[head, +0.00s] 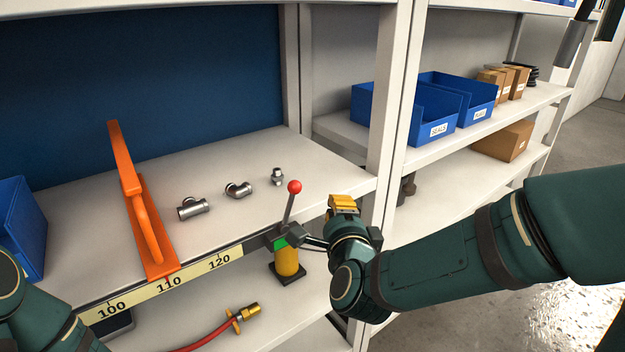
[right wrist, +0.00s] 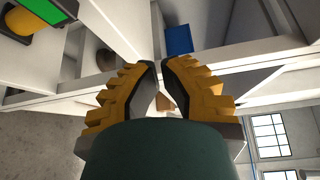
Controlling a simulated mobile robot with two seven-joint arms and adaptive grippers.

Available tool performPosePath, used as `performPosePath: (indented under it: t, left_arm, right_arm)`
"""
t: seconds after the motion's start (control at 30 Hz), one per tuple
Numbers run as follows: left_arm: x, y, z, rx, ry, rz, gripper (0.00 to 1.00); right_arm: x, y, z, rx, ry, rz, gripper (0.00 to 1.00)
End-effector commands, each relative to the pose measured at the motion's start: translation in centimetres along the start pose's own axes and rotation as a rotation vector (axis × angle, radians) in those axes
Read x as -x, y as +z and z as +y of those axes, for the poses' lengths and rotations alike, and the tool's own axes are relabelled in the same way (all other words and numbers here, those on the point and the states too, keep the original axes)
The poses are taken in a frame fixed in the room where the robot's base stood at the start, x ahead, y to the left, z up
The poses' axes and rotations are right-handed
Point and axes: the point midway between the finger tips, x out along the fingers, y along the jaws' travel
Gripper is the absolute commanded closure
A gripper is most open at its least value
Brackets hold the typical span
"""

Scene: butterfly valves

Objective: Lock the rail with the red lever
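The red lever (head: 289,205) is a thin grey rod with a red ball on top. It stands nearly upright, leaning slightly right, from a dark block with a green patch (head: 280,243) at the right end of the rail (head: 190,273). The rail carries a yellow scale reading 100, 110 and 120. The green patch also shows at the upper left of the right wrist view (right wrist: 43,10). My right gripper (right wrist: 157,66) is just right of the lever, with its yellow-padded fingers a narrow gap apart and nothing seen between them. My left gripper is out of view.
An orange bracket (head: 157,237) stands across the shelf near 110. Several metal fittings (head: 192,208) lie behind the rail. A yellow cylinder (head: 286,263) and a red hose (head: 208,338) are below. A white post (head: 386,90) rises behind my right arm. Blue bins (head: 432,110) stand beyond.

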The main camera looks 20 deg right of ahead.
Motion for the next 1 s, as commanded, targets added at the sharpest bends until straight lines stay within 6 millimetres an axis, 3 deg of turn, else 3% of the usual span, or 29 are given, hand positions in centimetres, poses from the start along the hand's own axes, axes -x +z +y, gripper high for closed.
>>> performPosePath:
  t: [0.13, 0.53, 0.7, 1.0]
  left_arm:
    - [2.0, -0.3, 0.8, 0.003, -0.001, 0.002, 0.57]
    - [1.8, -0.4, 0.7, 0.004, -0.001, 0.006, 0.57]
    - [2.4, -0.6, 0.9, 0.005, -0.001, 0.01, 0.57]
    - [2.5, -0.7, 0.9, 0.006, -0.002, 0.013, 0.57]
  right_arm:
    - [-0.5, 0.1, -0.3, 0.0, 0.006, -0.006, 1.0]
    - [-8.4, 0.1, 0.2, -0.001, 0.002, -0.006, 1.0]
    - [-7.1, 2.8, 0.0, -0.003, 0.002, -0.011, 1.0]
    - [-6.7, 3.9, 0.1, -0.002, 0.002, -0.008, 1.0]
